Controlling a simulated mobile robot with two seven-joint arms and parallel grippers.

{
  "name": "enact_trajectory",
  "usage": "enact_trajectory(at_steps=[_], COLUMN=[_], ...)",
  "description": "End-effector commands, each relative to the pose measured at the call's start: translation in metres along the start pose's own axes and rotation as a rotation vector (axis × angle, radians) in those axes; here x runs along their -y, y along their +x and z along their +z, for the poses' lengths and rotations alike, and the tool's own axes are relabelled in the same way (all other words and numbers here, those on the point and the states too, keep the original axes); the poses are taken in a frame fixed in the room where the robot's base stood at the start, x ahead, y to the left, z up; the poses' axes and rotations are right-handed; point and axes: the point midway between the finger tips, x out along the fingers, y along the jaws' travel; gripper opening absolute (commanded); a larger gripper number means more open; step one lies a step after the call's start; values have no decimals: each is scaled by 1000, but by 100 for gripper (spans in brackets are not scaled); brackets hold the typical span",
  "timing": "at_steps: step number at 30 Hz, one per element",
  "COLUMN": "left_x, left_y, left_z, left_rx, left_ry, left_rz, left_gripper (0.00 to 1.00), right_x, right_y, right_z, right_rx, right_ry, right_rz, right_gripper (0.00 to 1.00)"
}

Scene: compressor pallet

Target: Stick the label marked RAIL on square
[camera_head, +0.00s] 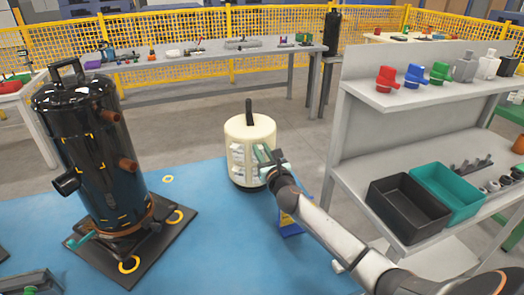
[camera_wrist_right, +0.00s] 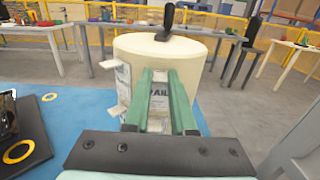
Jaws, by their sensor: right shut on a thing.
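A cream drum (camera_head: 250,134) with a black handle stands on the blue mat and carries white printed labels on its side. My right gripper (camera_head: 266,156) reaches its near side; its green fingers (camera_wrist_right: 160,76) point at the drum in the right wrist view. They are shut on the RAIL label (camera_wrist_right: 159,89), whose lettering shows partly between them. I cannot tell whether this label is clear of the drum. Another label (camera_wrist_right: 123,75) shows left of the fingers. A black compressor (camera_head: 90,150) with yellow corner marks stands upright at left. My left gripper is out of view.
The compressor's dark base plate (camera_head: 165,238) has yellow rings. A grey shelf bench (camera_head: 345,150) at right holds a black bin (camera_head: 408,210), a teal bin (camera_head: 447,192) and colored fittings. A long table (camera_head: 200,65) and yellow fence stand behind. Blue mat is free between compressor and drum.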

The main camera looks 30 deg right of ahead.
Motion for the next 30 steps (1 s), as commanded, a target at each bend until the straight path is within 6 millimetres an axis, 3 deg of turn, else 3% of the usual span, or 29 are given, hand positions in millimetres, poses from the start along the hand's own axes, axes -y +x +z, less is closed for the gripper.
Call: enact_trajectory(at_steps=[30], left_x=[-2], left_y=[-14], left_z=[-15], left_rx=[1], left_ry=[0], left_rz=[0], left_gripper=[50], right_x=[0], right_y=[-49], right_z=[0], right_rx=[-1], right_ry=[0], right_rz=[1], right_gripper=[0])
